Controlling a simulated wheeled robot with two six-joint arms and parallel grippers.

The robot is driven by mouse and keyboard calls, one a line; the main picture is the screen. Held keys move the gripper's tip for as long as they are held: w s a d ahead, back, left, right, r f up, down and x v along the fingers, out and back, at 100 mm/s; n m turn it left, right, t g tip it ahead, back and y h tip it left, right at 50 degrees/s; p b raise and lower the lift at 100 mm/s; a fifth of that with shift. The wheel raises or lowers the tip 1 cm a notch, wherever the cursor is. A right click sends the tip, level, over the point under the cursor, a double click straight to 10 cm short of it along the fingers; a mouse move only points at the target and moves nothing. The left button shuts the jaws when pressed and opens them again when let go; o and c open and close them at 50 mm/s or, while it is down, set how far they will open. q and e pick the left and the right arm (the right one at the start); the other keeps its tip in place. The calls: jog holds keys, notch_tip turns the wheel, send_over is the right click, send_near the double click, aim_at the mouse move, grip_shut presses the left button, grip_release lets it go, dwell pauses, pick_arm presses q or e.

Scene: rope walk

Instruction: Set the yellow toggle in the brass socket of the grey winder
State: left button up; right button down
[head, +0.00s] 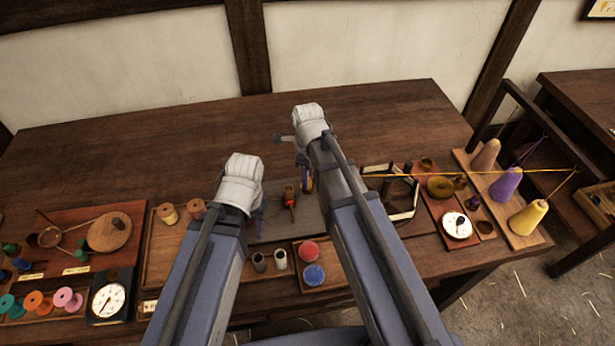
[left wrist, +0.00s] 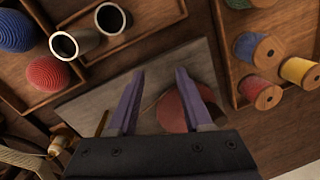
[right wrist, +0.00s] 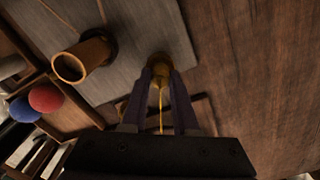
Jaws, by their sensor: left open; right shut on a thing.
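My right gripper (right wrist: 160,78) is shut on the yellow toggle (right wrist: 160,70), over the grey mat's edge. A yellow thread (right wrist: 161,108) runs from the toggle toward the camera. A round brassy shape sits around the toggle's far end; I cannot tell whether it is the socket. In the head view my right arm mostly hides this spot. My left gripper (left wrist: 156,77) is open and empty above the grey mat (left wrist: 207,65), with a red round piece (left wrist: 172,112) lying beyond its fingers. I cannot make out the grey winder for certain.
A brown hollow cylinder (right wrist: 72,66) stands on the mat near my right gripper. Red (head: 309,251) and blue (head: 314,275) balls lie in a tray. Yellow thread (head: 470,168) stretches across the right side from the yellow cone (head: 528,217). The table's back (head: 180,150) is clear.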

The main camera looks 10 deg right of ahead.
pick_arm(q)
jog(key=shift+f, duration=0.2)
pick_arm(e)
jog(key=shift+f, duration=0.25)
dwell(0.3)
jog(key=shift+c, duration=1)
grip_release()
pick_arm(q)
jog(key=shift+r, duration=0.1)
pick_arm(e)
jog(key=shift+r, duration=0.1)
notch_tip(320, 180, up, 8)
jog(key=p, duration=0.8)
pick_arm(q)
notch_tip(320, 180, up, 8)
